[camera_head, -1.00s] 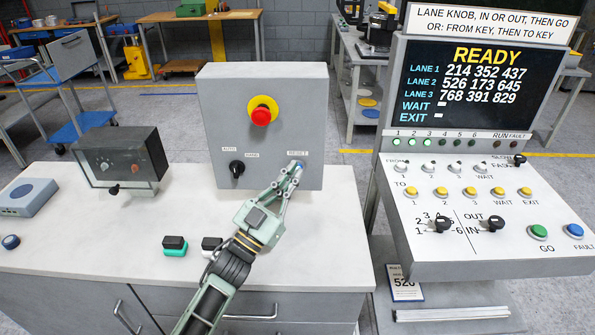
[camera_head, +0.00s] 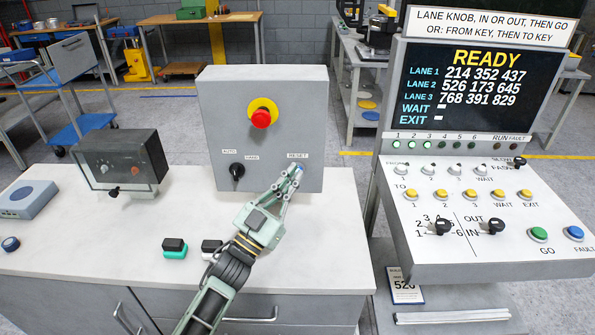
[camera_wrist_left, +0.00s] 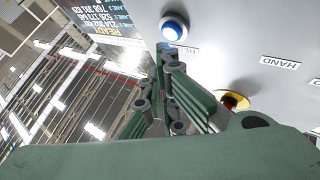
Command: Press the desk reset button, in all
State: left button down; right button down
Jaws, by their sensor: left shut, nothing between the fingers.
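The desk box (camera_head: 222,105) is a grey upright panel on the white desk, with a red emergency knob (camera_head: 261,117) on a yellow disc. Its blue reset button (camera_head: 300,167) sits under the RESET label at the lower right, partly hidden by my fingertips in the head view. In the left wrist view the blue button (camera_wrist_left: 173,29) shows whole in a pale ring, just beyond my fingertips. My left gripper (camera_head: 295,174) is shut and empty, its tips close in front of the button; I cannot tell whether they touch. My right gripper is not in view.
A black selector knob (camera_head: 237,170) is left of the reset button on the box. A grey meter box (camera_head: 122,160) and small blocks (camera_head: 174,247) stand on the desk. The control console (camera_head: 480,205) with a READY screen is at the right.

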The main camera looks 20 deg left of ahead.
pick_arm(q)
jog(key=shift+w, duration=0.15)
dwell(0.3)
jog(key=shift+w+a, duration=0.1)
jog(key=shift+w, duration=0.2)
jog(key=shift+w+a+b, duration=0.15)
jog(key=shift+w+b, duration=0.15)
jog(key=shift+w, duration=0.15)
dwell(0.6)
jog(key=shift+s, duration=0.1)
jog(key=shift+s+d+p, duration=0.25)
jog(key=shift+s+p, duration=0.15)
jog(key=shift+s, duration=0.4)
